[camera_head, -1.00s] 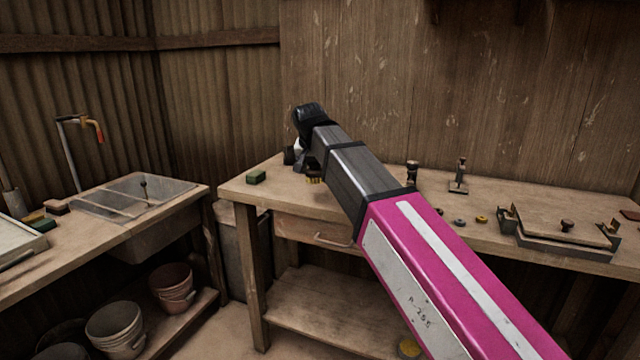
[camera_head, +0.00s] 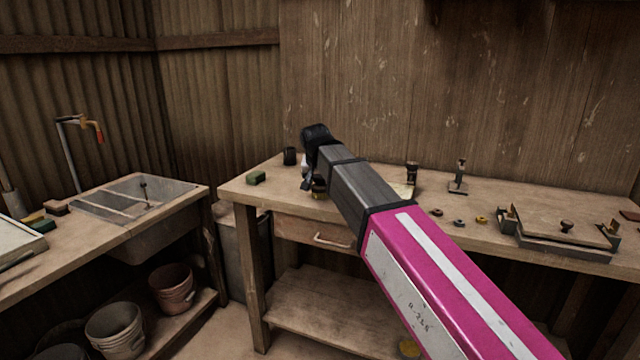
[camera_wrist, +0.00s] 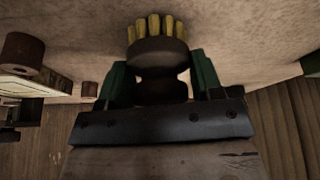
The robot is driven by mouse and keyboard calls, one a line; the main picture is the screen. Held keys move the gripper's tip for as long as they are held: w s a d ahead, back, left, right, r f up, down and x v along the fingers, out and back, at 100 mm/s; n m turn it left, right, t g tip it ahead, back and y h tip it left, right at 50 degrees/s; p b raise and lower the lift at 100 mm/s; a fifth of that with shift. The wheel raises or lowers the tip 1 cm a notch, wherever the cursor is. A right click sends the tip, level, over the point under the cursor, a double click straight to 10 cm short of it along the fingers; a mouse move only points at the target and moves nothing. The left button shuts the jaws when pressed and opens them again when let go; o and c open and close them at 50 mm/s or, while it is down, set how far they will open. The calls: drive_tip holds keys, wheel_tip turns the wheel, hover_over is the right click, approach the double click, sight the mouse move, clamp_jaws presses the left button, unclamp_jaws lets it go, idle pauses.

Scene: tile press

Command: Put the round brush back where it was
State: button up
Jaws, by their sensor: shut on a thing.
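The round brush, a dark round body with a ring of yellow bristles, shows in the wrist view (camera_wrist: 157,52). My gripper (camera_wrist: 158,82) is shut on it, with a green finger on each side of its narrower dark part. In the head view my gripper (camera_head: 308,178) is over the left part of the workbench (camera_head: 245,190), and the brush (camera_head: 319,188) shows small and partly hidden beside my arm. The bristles point away from the gripper, toward the bench top. I cannot tell whether they touch it.
A green block (camera_head: 256,177) lies on the bench to the left, and a dark cylinder (camera_head: 290,156) stands behind. To the right are a dark upright tool (camera_head: 411,172), a stamp-like tool (camera_head: 459,177), several small round pieces and a tile press (camera_head: 565,235).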

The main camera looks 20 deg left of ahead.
drive_tip(key=shift+f, duration=0.15)
drive_tip(key=o, duration=1)
drive_tip(key=v, duration=1.2)
drive_tip(key=shift+r, duration=0.25)
drive_tip(key=shift+d, duration=0.1)
